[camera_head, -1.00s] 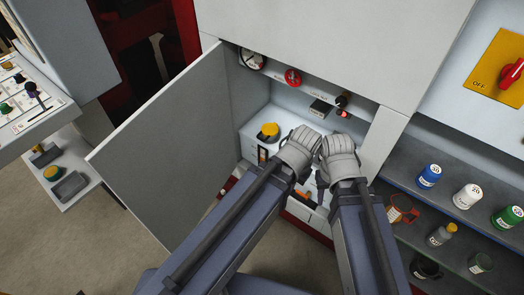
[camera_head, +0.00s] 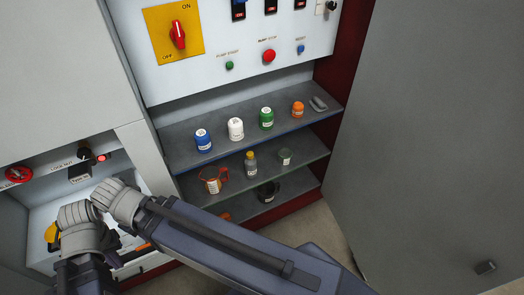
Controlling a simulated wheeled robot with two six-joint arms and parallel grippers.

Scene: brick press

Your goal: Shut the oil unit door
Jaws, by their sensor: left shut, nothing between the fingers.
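A large grey door (camera_head: 440,140) stands open at the right of the cabinet with the pump buttons and shelves. It swings out towards me and fills the right side of the view. My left gripper (camera_head: 80,222) is shut and empty at the lower left, in front of a lower compartment. My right gripper (camera_head: 115,200) is beside it; its fingertips are too unclear to tell open from shut. Both grippers are far from the grey door.
The cabinet has a red switch on a yellow plate (camera_head: 174,32). Its shelves (camera_head: 180,150) hold several bottles, including blue (camera_head: 203,141), white (camera_head: 236,129) and green (camera_head: 266,118). My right arm crosses the foreground below the shelves. Bare floor (camera_head: 315,235) shows by the door.

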